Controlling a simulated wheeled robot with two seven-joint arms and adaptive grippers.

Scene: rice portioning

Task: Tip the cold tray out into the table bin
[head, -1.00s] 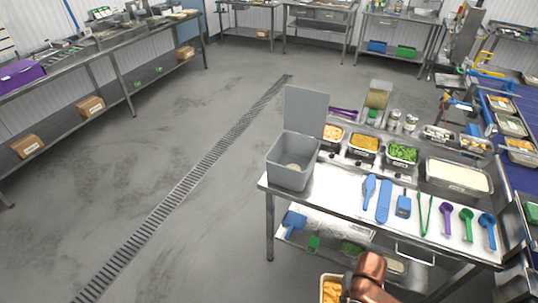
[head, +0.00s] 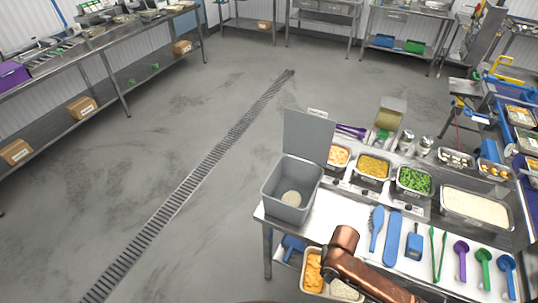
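The grey table bin (head: 283,175) stands at the table's left corner. Its lid (head: 306,137) is raised, and a pale round patch (head: 291,198) lies at its bottom. A tray (head: 304,283) shows at the lower edge, in front of the table, with orange pieces and pale rice-like food in it. It is partly hidden by my copper-coloured right arm and cut off by the frame. The arm comes in from the lower right and bends above the tray. No fingertips of either gripper show, so any hold on the tray is hidden.
Food pans (head: 415,181) line the back of the steel table (head: 345,208), with a large rice pan (head: 476,208) at right. Brushes, scrapers and scoops (head: 484,256) lie along the front. A lower shelf holds a blue scoop (head: 292,245). The floor at left is clear.

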